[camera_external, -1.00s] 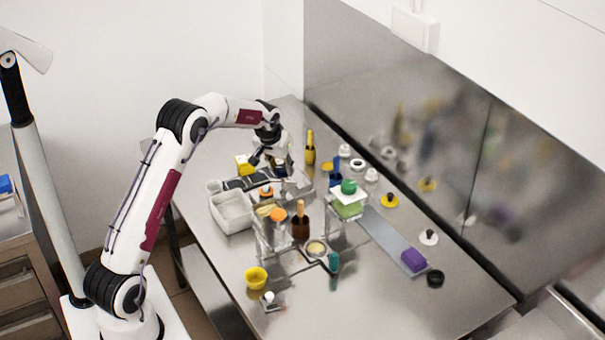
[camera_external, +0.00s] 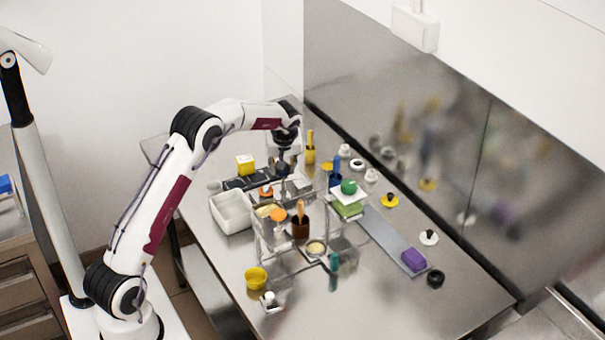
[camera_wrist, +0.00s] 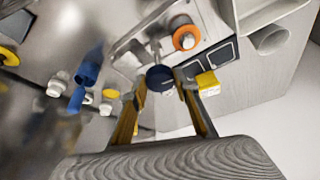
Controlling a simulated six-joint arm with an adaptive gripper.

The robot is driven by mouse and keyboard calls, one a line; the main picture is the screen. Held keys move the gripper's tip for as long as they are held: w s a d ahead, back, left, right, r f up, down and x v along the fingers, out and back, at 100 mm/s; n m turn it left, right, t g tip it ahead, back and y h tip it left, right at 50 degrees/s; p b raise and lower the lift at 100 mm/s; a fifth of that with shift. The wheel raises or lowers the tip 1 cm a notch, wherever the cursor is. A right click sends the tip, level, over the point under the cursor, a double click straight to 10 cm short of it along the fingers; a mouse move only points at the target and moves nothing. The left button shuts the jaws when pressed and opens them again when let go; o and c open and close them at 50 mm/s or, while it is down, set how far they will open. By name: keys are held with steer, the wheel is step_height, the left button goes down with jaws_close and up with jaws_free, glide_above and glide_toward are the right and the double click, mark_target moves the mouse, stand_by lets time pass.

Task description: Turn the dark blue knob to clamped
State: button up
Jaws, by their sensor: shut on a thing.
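The dark blue knob (camera_wrist: 160,77) shows in the wrist view between my fingertips, next to a metal plate (camera_wrist: 150,35). My gripper (camera_wrist: 162,90) is shut on it, with one finger on each side. In the external view my gripper (camera_external: 284,162) points down over the far middle of the table, and the knob (camera_external: 282,170) shows only as a small dark patch under it. The knob's marking and the clamp under it are hidden or too small to read.
An orange ring (camera_wrist: 186,38) and a yellow block (camera_wrist: 208,84) are close to the knob. A blue container (camera_wrist: 88,68) stands to the left in the wrist view.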

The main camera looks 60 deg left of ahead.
steer(key=shift+n+g, duration=0.3)
steer(key=shift+n, duration=0.4)
steer(key=o, duration=1.1)
steer(key=shift+d+r, duration=0.25)
steer(key=shift+r, duration=0.25)
steer(key=s+d+r, duration=0.1)
steer(key=d, duration=0.5)
steer(key=s+d+r, duration=0.2)
steer(key=d, duration=0.5)
steer(key=shift+s+r, duration=0.2)
steer(key=shift+r, duration=0.1)
